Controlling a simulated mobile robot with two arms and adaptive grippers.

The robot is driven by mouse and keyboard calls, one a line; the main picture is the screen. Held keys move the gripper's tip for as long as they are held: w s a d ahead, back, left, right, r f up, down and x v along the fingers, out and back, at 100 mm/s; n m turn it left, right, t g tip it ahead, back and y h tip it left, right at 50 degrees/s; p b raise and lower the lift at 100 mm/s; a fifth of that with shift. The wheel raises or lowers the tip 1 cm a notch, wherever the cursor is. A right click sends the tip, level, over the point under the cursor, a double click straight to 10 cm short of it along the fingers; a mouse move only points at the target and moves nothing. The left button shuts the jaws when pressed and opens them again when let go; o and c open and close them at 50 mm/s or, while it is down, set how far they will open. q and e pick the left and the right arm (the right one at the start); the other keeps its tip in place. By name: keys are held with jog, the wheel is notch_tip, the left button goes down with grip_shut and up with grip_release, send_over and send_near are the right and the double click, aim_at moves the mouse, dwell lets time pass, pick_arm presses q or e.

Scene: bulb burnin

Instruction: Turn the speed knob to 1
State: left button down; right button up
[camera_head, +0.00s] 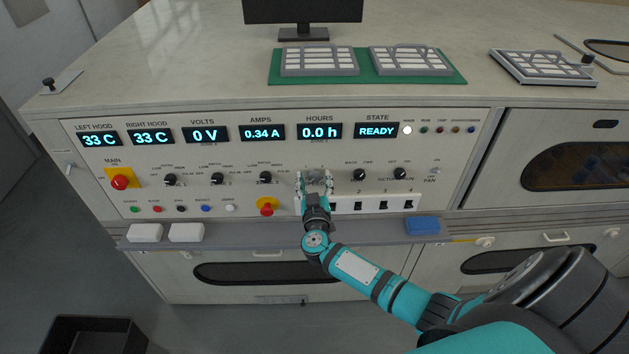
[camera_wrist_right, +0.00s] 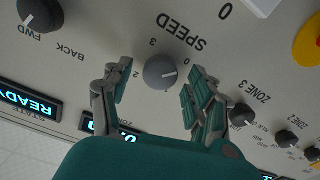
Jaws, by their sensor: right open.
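The speed knob (camera_wrist_right: 160,72) is a round dark grey knob with a white pointer line, under the word SPEED, in the right wrist view, which shows the panel upside down. Its pointer lies toward the right of that picture, roughly on the side of the printed 0. My right gripper (camera_head: 315,182) is open, with one finger on each side of the knob and a visible gap to both. In the head view the gripper largely hides the knob. My left gripper is not in view.
A FWD/BACK knob (camera_wrist_right: 40,14) and several zone knobs lie on either side. A grey ledge (camera_head: 270,237) runs below the panel.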

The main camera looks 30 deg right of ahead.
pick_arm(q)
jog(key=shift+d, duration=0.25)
pick_arm(e)
jog(key=shift+c, duration=1.2)
jog(key=c, duration=0.9)
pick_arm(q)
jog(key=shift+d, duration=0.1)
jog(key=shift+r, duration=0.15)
pick_arm(e)
jog(key=shift+m, duration=0.3)
